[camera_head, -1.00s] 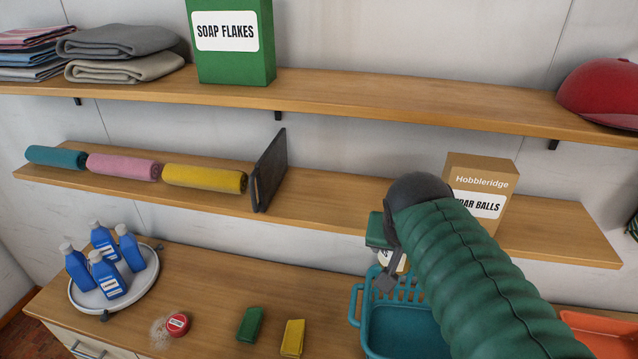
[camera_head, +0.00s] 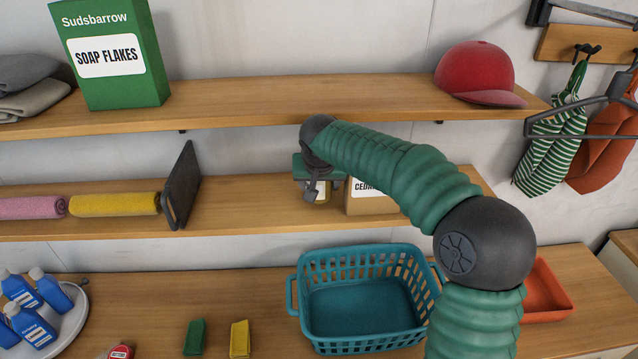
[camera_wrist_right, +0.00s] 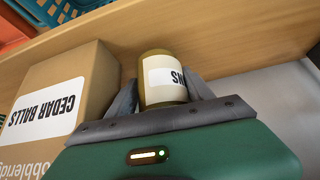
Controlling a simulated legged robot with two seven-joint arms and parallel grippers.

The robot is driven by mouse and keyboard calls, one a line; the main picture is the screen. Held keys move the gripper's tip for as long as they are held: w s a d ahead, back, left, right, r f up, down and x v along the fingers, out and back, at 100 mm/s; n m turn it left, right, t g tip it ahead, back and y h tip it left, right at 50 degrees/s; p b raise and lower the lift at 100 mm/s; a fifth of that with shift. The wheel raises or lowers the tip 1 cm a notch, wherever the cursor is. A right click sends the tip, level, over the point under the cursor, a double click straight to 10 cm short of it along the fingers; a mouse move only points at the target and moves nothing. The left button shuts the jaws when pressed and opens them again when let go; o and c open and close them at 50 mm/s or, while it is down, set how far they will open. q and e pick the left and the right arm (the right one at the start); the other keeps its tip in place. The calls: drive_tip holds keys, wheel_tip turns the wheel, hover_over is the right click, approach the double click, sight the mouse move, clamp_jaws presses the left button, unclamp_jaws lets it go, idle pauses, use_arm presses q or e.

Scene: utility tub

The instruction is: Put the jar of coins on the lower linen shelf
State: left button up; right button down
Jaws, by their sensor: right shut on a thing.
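The jar of coins (camera_head: 322,191) is small, with a pale label, and is partly hidden by my gripper in the head view. In the right wrist view the jar (camera_wrist_right: 162,80) shows a label ending in "NS" between the two fingers. My right gripper (camera_head: 317,193) is shut on it, at the lower linen shelf (camera_head: 250,204), just left of the cedar balls box (camera_head: 372,200). I cannot tell whether the jar's base touches the shelf. My left gripper is not in view.
A dark upright divider (camera_head: 181,187) and rolled towels (camera_head: 115,204) stand left on the lower shelf, with bare board between divider and jar. The upper shelf (camera_head: 300,98) runs above. A teal basket (camera_head: 365,340) sits on the counter below.

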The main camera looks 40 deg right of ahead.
drive_tip(key=shift+f, duration=0.6)
drive_tip(key=shift+w+a+f, duration=0.1)
drive_tip(key=shift+w+f, duration=0.05)
drive_tip(key=shift+f, duration=0.05)
drive_tip(key=shift+a+r, duration=0.1)
drive_tip(key=shift+a, duration=0.05)
drive_tip(key=shift+c, duration=2.1)
unclamp_jaws()
drive_tip(key=shift+s, duration=0.25)
drive_tip(key=shift+w, duration=0.1)
